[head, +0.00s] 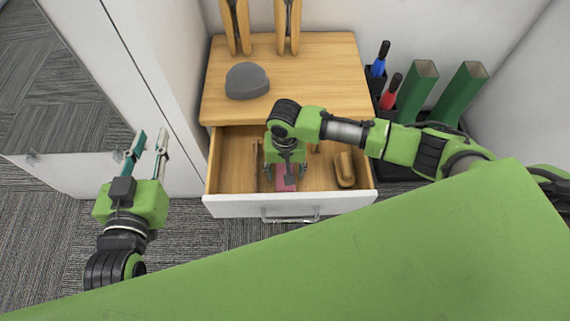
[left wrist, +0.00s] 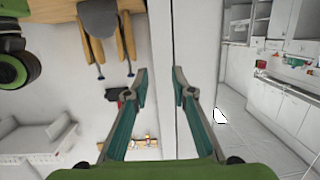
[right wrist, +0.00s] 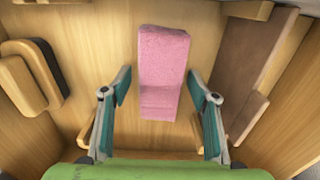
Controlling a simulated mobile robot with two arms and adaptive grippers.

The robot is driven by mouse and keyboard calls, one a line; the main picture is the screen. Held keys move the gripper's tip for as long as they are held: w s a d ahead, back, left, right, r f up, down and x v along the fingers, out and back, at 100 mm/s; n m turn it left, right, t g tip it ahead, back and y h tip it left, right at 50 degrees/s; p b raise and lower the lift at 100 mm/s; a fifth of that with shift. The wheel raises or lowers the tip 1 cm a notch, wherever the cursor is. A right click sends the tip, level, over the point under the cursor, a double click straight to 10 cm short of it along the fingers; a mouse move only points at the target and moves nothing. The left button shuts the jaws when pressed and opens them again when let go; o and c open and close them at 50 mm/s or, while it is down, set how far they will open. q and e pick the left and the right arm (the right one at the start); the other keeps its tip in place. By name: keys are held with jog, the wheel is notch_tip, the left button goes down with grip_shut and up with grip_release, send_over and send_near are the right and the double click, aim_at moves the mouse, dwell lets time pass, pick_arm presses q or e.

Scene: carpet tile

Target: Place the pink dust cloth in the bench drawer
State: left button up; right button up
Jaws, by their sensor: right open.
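The pink dust cloth (right wrist: 163,62) lies on the wooden floor of the open bench drawer (head: 232,165). It is a folded strip, and its near end lies between the fingertips of my right gripper (right wrist: 160,95) in the right wrist view. That gripper is open, its fingers apart on either side of the cloth without touching it. In the head view the cloth (head: 286,184) is partly hidden under my right gripper (head: 285,172). My left gripper (head: 147,143) is open and empty, left of the bench beside a white panel.
The drawer also holds a wooden brush-like block (head: 344,168) on the right and a long brown wooden piece (right wrist: 250,65). A grey cap (head: 247,80) sits on the bench top.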

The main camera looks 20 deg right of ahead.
aim_at(285, 172)
jog(key=shift+r, duration=0.3)
notch_tip(285, 172, up, 3)
jog(key=shift+f+p, duration=0.1)
jog(key=shift+p, duration=0.85)
notch_tip(285, 172, up, 2)
jog(key=shift+r+p, duration=0.25)
jog(key=shift+p, duration=0.25)
notch_tip(285, 172, up, 4)
jog(key=shift+f+p, duration=0.1)
jog(key=shift+p, duration=0.7)
pick_arm(q)
jog(key=s+a+f+g+y, duration=0.1)
jog(key=s+a+f+g, duration=0.2)
jog(key=s+f+g, duration=0.3)
jog(key=s+a+f+g+y, duration=0.2)
jog(key=s+f+g, duration=0.4)
jog(key=s, duration=0.6)
jog(key=shift+s+a+f+n+p, duration=0.25)
jog(key=shift+a+f+p, duration=0.2)
jog(key=shift+a+f, duration=0.6)
pick_arm(e)
jog(key=shift+r, duration=1.2)
pick_arm(q)
jog(key=shift+d+f, duration=0.2)
jog(key=shift+f, duration=0.05)
